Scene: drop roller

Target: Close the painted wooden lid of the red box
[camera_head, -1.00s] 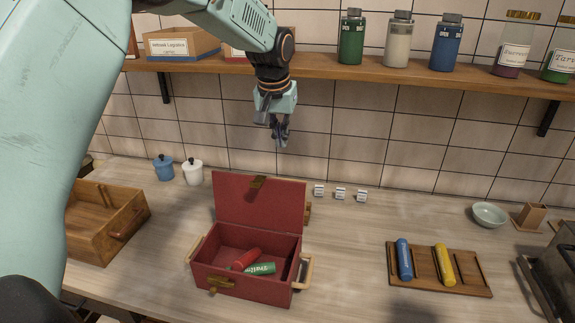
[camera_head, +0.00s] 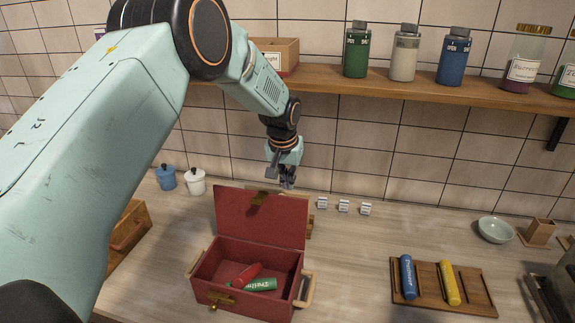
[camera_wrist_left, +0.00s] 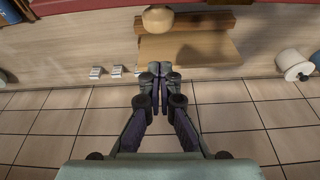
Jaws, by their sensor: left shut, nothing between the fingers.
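The red box (camera_head: 244,301) stands on the counter in the head view. Its lid (camera_head: 262,218) is open and stands up at the back, with a brass clasp at its top edge. My left gripper (camera_head: 288,186) is shut and empty, pointing down behind the lid's top right part. In the left wrist view its shut fingers (camera_wrist_left: 161,68) show over a light wooden piece (camera_wrist_left: 190,48), with a strip of red at the top edge. My right gripper is not in view.
A wooden rack (camera_head: 427,292) holds a blue roller (camera_head: 408,277) and a yellow roller (camera_head: 449,283) at the right. Small white blocks (camera_head: 343,206) stand right of the lid. A shelf (camera_head: 400,84) with bottles runs above. Two lidded jars (camera_head: 196,182) stand left of the box.

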